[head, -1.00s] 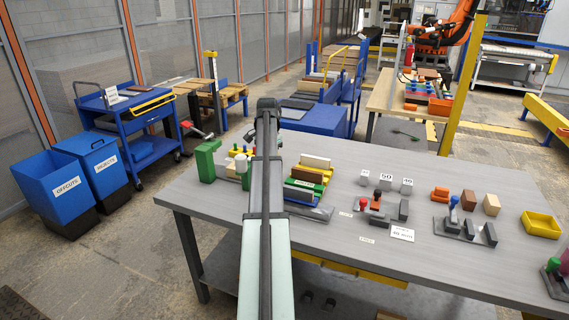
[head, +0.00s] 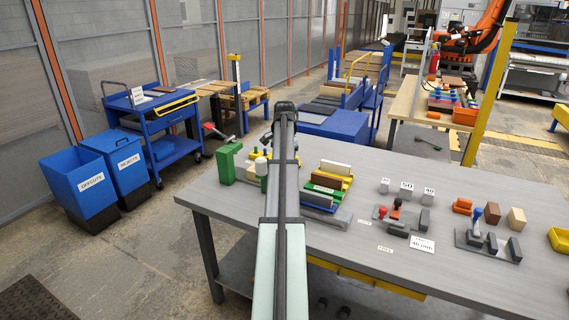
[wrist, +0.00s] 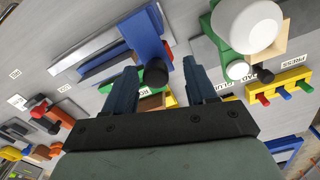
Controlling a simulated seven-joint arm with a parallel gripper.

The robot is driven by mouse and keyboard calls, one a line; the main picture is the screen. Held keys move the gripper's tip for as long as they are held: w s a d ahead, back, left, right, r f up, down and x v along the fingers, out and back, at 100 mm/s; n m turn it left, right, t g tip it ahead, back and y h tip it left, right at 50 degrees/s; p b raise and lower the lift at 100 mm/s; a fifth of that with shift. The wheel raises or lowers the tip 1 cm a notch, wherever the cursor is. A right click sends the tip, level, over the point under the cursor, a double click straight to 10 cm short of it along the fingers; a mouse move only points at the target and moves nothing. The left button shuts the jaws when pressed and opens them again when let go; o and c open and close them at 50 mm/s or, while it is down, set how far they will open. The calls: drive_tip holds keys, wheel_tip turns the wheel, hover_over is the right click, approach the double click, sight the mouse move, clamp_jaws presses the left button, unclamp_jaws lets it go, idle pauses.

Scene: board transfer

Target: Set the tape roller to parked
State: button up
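My gripper (wrist: 162,68) is open in the wrist view, with its two dark blue fingers apart and pointing down at the bench. A dark round knob (wrist: 155,74) shows between the fingers; I cannot tell whether they touch it. Beside it lie a long blue block (wrist: 146,34) and a partly covered label (wrist: 144,92) that seems to begin with "RO". I cannot pick out the tape roller or its setting for certain. In the head view my arm hides the gripper and the bench behind it.
A green press (head: 228,164) with a white knob (wrist: 248,24) stands close by. A yellow peg rack (wrist: 282,91) is at the right of the wrist view. Colored boards (head: 328,182) and a blue-handled fixture (head: 478,238) stand on the grey bench (head: 330,238).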

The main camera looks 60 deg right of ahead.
drive_tip(key=shift+r, duration=0.1)
wheel_tip(320, 180, up, 14)
drive_tip(key=shift+f, duration=0.2)
idle(0.3)
idle(0.5)
